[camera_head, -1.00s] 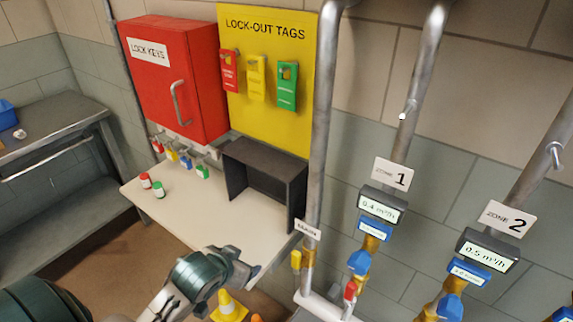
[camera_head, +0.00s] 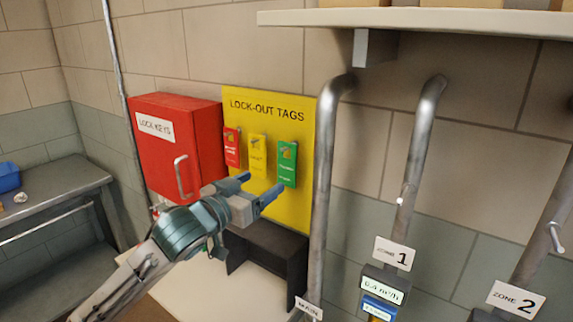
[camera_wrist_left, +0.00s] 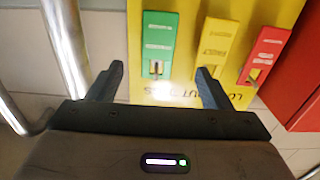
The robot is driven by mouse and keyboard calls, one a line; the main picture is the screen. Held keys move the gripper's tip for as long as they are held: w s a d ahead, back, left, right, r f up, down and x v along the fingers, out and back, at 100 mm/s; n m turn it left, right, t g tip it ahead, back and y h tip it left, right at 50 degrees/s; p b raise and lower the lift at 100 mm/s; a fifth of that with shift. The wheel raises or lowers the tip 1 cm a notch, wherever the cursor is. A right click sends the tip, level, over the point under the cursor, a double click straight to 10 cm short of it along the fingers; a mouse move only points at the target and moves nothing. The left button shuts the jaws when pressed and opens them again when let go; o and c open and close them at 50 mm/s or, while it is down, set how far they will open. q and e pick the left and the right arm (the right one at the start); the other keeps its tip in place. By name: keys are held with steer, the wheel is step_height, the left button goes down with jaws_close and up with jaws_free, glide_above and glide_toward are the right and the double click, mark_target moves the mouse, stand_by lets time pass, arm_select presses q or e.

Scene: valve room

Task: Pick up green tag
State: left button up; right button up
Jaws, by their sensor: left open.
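The green tag (camera_head: 287,163) hangs on the yellow lock-out tags board (camera_head: 303,203), right of the yellow tag (camera_head: 257,151) and the red tag (camera_head: 232,147). My left gripper (camera_head: 258,189) is open and empty in front of the board, below the tags. In the left wrist view the picture is inverted: the green tag (camera_wrist_left: 159,46) shows beyond and between the open fingers (camera_wrist_left: 161,84), apart from them. The yellow tag (camera_wrist_left: 215,46) is beyond the right finger there. My right gripper is not seen.
The red lock keys cabinet (camera_head: 178,135) is left of the board. A vertical grey pipe (camera_head: 325,170) runs close along its right side. A dark open box (camera_head: 291,252) stands on the pale table (camera_head: 190,285) below. A shelf (camera_head: 420,20) juts out at upper right.

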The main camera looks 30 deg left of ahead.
mark_target(286, 169)
arm_select(q)
steer(key=w, duration=0.1)
steer(key=w+p, duration=0.1)
steer(key=w, duration=0.2)
steer(key=shift+w+d+p, duration=0.15)
steer(key=shift+d+p, duration=0.2)
steer(key=shift+d, duration=0.05)
steer(key=w, duration=0.1)
steer(key=w+p, duration=0.2)
steer(key=w, duration=0.1)
steer(key=shift+d, duration=0.35)
steer(key=shift+w+f, duration=0.1)
steer(key=shift+w, duration=0.2)
steer(key=shift+s, duration=0.1)
steer(key=c, duration=1)
